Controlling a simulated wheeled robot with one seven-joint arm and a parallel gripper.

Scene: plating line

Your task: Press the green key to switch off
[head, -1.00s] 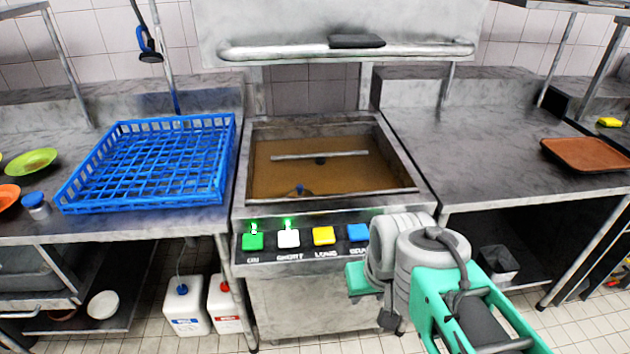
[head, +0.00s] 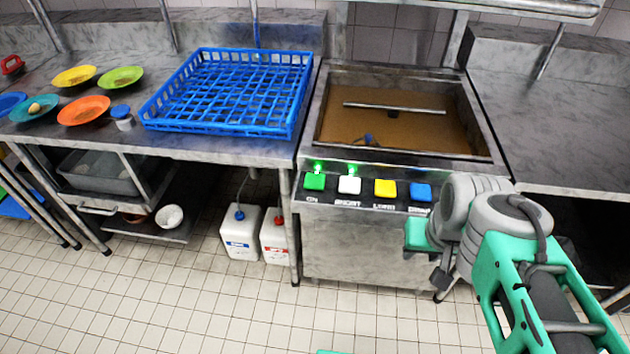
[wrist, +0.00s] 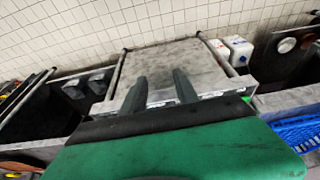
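The green key (head: 315,181), labelled ON, is at the left end of a key row on the front panel of the steel basin unit. A green lamp (head: 318,167) glows above it. The white key (head: 349,185) also has a lit green lamp; the yellow key (head: 385,188) and blue key (head: 420,192) are to its right. My gripper is right of and below the green key in the head view, apart from it; its fingers are hidden there. In the wrist view, my gripper (wrist: 160,82) shows two dark fingers spread with nothing between them. A small bright green patch (wrist: 247,99) shows at right.
The basin (head: 400,157) holds brown liquid. A blue rack (head: 215,127) and several coloured plates stand on the left counter. Two white canisters, one of them (head: 240,235) with a blue cap, stand below. The tiled floor (head: 200,305) in front is clear.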

